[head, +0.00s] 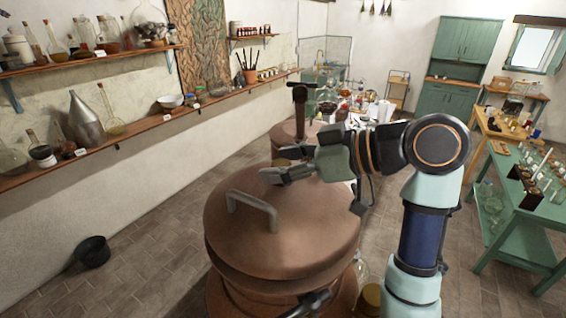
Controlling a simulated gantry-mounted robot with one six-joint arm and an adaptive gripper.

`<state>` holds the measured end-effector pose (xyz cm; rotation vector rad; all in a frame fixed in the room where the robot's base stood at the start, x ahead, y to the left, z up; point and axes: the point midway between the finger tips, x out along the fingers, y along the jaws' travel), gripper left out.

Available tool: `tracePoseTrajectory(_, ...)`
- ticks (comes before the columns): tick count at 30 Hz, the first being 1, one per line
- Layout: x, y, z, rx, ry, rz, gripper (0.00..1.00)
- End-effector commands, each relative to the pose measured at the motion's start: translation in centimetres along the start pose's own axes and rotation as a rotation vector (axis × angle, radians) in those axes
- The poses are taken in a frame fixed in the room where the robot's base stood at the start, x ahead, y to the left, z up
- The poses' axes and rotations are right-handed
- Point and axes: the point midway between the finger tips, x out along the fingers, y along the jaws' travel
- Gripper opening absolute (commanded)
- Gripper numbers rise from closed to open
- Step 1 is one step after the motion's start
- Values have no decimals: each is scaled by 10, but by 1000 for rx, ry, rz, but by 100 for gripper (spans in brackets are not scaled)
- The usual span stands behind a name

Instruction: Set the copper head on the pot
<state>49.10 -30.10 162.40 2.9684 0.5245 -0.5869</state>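A large round copper piece (290,230) with a slightly domed top and a grey bar handle (252,207) stands in the front middle. It sits over a copper body (232,300), mostly hidden beneath it. I cannot tell which part is the head or whether they are joined. A second copper vessel (284,135) stands behind, with a dark T-shaped upright (300,97) above it; my arm partly hides it. My gripper (278,163) is above the far side of the front copper piece, pointing left. Its fingers look apart, with nothing seen between them. It is clear of the grey handle.
Wall shelves (135,125) with glassware and bottles run along the left. A dark pan (92,252) lies on the tiled floor at left. A green table (525,205) with glassware stands at right. A cluttered bench (350,108) is behind. The left floor is mostly open.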

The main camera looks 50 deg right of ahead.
Motion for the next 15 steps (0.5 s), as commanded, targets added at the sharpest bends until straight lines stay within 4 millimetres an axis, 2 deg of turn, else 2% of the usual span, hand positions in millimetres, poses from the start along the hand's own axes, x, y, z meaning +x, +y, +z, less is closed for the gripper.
tracePoseTrajectory(5,0,0,3,4,-5,-2,64)
tracePoseTrajectory(8,-7,1,2,3,-4,1,64)
tracePoseTrajectory(11,-26,1,1,1,-2,4,64)
tracePoseTrajectory(15,-62,2,1,0,-1,5,64)
